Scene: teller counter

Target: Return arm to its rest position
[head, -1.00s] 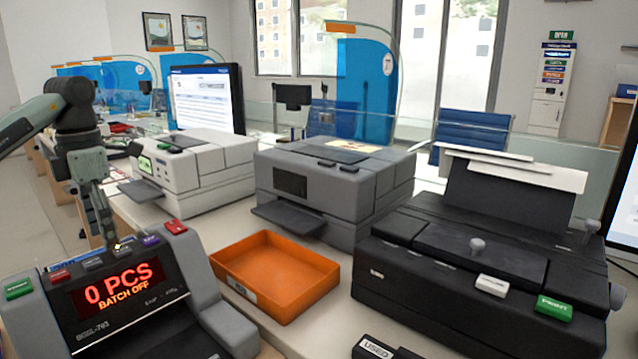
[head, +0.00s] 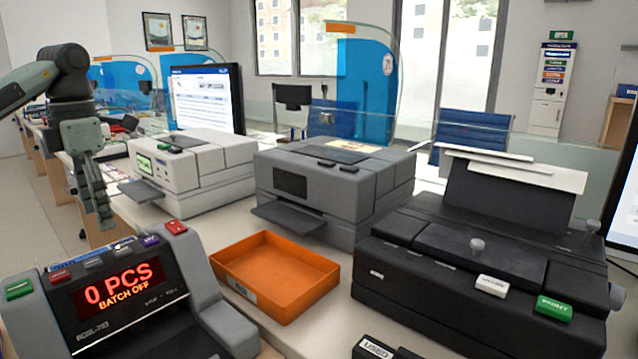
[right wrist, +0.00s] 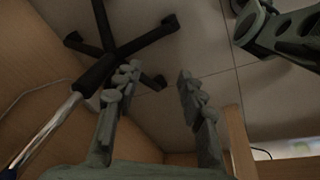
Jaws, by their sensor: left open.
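My left gripper (head: 94,196) hangs at the left of the head view, fingers pointing down, above and behind the counting machine (head: 125,290). It is apart from the machine's row of buttons and holds nothing that I can see. The machine's red display reads "0 PCS" and "BATCH OFF". My right gripper (right wrist: 158,85) shows in the right wrist view, its two fingers spread apart with nothing between them. It is low, over the tiled floor beside wooden panels. The right arm is not in the head view.
An orange tray (head: 275,277) sits on the counter right of the counting machine. A white machine (head: 200,170), a grey machine (head: 335,185) and a black machine (head: 480,265) stand along the counter. A chair base (right wrist: 110,45) is on the floor near my right gripper.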

